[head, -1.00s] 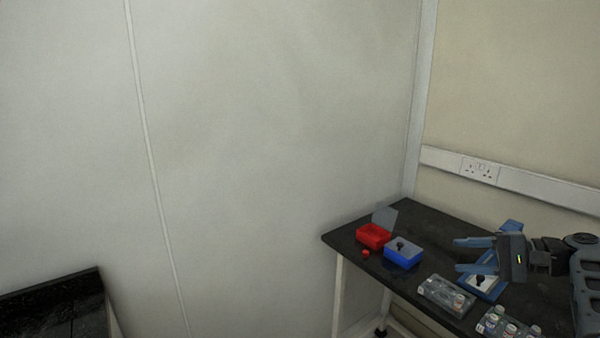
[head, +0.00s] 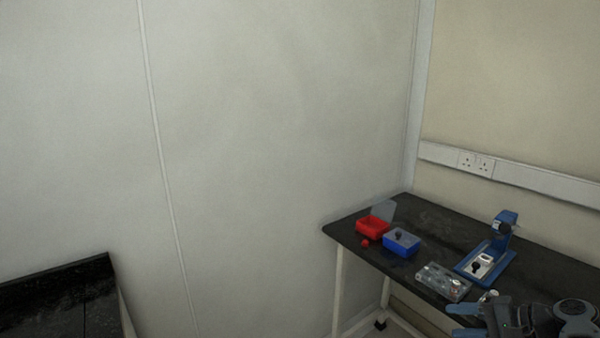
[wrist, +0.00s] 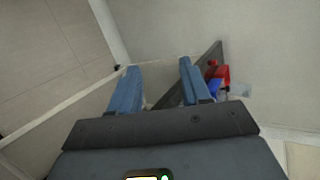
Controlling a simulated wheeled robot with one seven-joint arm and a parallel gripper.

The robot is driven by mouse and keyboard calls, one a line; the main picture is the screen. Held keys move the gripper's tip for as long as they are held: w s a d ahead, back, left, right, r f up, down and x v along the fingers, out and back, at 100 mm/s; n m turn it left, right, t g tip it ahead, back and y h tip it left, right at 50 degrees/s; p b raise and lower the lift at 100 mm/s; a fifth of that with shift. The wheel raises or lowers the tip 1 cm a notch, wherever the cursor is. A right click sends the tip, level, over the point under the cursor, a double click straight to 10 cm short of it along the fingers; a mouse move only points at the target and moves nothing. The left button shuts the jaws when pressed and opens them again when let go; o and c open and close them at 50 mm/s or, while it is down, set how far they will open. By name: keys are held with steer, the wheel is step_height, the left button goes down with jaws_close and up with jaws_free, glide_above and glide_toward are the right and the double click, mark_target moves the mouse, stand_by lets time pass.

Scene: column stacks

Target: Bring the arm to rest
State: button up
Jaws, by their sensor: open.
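My gripper (head: 464,321) is at the lower right of the head view, over the near part of the dark bench (head: 345,232). Its two blue fingers are apart with nothing between them. In the wrist view my gripper (wrist: 159,70) also shows open and empty, with the bench edge, a red box and a blue box beyond the fingers. Part of my arm is cut off by the bottom right of the head view.
On the bench are a red box (head: 373,224), a small red piece (head: 365,242), a blue box (head: 402,243), a clear tray (head: 443,283) and a blue stand (head: 503,228). Another dark bench (head: 50,300) is at lower left. Walls stand behind.

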steer(key=s+f+h+b, duration=0.2)
steer(key=s+f+h, duration=0.3)
steer(key=s+f, duration=1.1)
steer(key=s+a+f+n+h+b, duration=0.1)
steer(key=s+a+f+n+h, duration=0.15)
steer(key=s, duration=0.45)
steer(key=s+a+f+n+h+b, duration=0.1)
steer(key=s+f+h, duration=0.15)
steer(key=s, duration=0.35)
steer(key=s+a+r+n+t+b, duration=0.1)
steer(key=s+a+r+n+t, duration=0.15)
steer(key=s, duration=0.35)
steer(key=s+a+r+n+t+b, duration=0.1)
steer(key=s+a+r, duration=0.1)
steer(key=s+r, duration=0.35)
steer(key=s+a+r+n+t+b, duration=0.1)
steer(key=s+a+r+n+t, duration=0.1)
steer(key=s+r, duration=0.3)
steer(key=s+a+r+n+t+b, duration=0.1)
steer(key=s+a+r, duration=0.3)
steer(key=r, duration=0.8)
steer(key=shift+s+a+n+t+y, duration=0.3)
steer(key=shift+s+n+t, duration=0.2)
steer(key=shift+s, duration=0.35)
